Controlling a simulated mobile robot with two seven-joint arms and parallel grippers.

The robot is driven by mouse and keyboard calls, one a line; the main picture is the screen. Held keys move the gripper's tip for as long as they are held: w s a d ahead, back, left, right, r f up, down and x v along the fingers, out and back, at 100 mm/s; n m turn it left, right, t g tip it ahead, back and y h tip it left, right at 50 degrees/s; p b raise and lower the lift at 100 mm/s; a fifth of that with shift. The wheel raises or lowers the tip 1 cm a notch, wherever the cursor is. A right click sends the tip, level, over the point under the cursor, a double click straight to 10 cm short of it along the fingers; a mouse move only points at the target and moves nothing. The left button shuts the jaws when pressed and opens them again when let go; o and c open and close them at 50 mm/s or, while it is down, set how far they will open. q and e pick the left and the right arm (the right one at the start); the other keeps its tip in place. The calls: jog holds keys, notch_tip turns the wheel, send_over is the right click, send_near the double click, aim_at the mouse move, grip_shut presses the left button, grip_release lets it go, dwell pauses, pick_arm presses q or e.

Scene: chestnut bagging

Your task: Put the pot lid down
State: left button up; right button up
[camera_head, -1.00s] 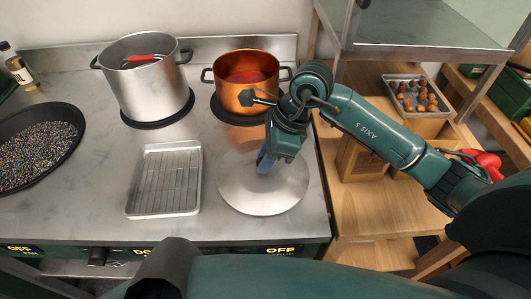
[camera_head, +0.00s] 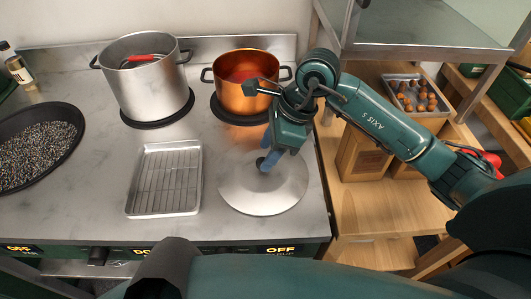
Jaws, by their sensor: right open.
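The round silver pot lid (camera_head: 262,195) lies flat on the marble counter, in front of the copper pot (camera_head: 240,94). My right gripper (camera_head: 268,161) is just above the middle of the lid, with its blue fingers pointing down around or beside the knob; the picture does not show clearly which. The right gripper is open. The copper pot stands uncovered on a black burner, with reddish contents. My left gripper is not in view.
A wire rack tray (camera_head: 166,205) lies just left of the lid. A large steel pot (camera_head: 146,86) stands behind it. A black pan of dark granules (camera_head: 74,136) is at the far left. A tray of chestnuts (camera_head: 440,101) is on the wooden shelf at right.

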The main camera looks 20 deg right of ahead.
jog(key=v, duration=1)
jog(key=shift+s, duration=0.1)
